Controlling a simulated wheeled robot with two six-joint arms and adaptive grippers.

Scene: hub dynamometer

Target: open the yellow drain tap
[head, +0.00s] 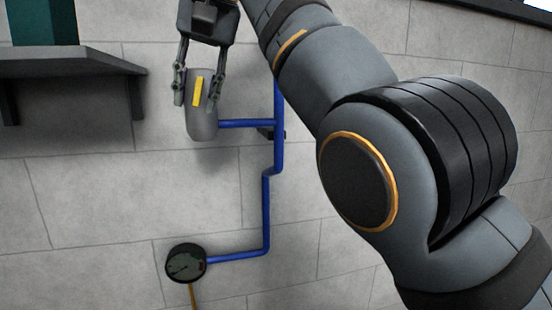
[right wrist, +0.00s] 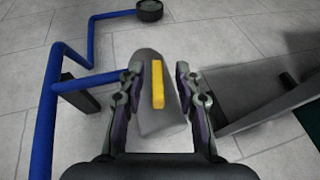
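The yellow drain tap (head: 198,91) is a small yellow bar on the face of a grey rounded cylinder (head: 203,126). In the right wrist view the yellow tap (right wrist: 158,84) lies lengthwise along the grey cylinder (right wrist: 150,122), pointing away from my wrist. My right gripper (head: 200,98) reaches down from the top of the head view, with its fingers on either side of the cylinder's upper part. In the right wrist view its fingers (right wrist: 158,80) stand apart, with the tap between them and visible gaps beside it. My left gripper is in neither view.
A blue pipe (head: 266,215) runs from the cylinder to a round dark gauge (head: 186,263). A dark shelf (head: 70,65) with a green object (head: 45,22) stands at the left. Light block tiles (head: 90,200) fill the background. My right arm covers the right side of the head view.

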